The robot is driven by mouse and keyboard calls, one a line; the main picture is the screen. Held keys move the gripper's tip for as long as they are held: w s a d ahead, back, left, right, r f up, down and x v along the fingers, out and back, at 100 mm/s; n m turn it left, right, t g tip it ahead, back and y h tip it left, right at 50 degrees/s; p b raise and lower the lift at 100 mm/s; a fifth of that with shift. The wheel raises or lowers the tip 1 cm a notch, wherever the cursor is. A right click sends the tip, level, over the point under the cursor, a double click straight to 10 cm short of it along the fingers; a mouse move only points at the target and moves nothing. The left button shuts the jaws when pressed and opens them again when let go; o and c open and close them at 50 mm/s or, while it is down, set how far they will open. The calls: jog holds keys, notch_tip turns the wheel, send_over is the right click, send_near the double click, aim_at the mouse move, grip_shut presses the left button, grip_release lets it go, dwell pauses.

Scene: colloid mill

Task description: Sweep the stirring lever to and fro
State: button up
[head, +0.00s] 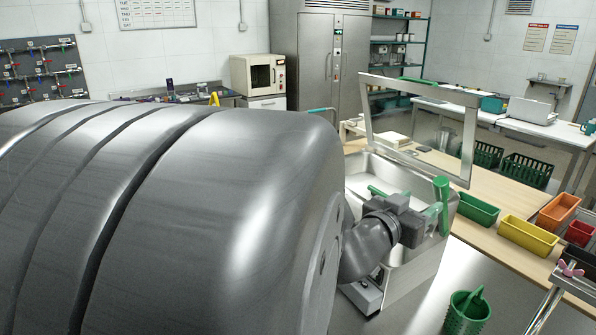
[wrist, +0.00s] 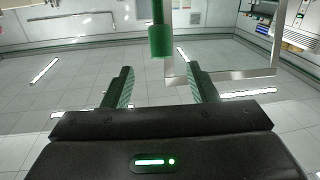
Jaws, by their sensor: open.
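The stirring lever ends in an upright green cylindrical grip (head: 441,190) at the front right of the steel, box-shaped mill (head: 415,278) in the head view. In the wrist view the green grip (wrist: 160,40) hangs from the top edge, between the lines of the two fingers and near their tips. My gripper (head: 432,212) is beside the grip in the head view, its green fingers partly overlapping it. In the wrist view my gripper (wrist: 161,72) is open with nothing clamped. I cannot tell whether a finger touches the grip.
A raised clear lid with a metal frame (head: 419,92) stands behind the mill. Green, yellow (head: 528,236) and orange bins line the bench to the right. A green basket (head: 467,312) stands in front. My large grey arm hides the left side.

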aim_at(437, 190)
jog(key=x, duration=1)
jog(key=shift+w+d, duration=0.15)
jog(key=shift+d, duration=0.1)
grip_shut()
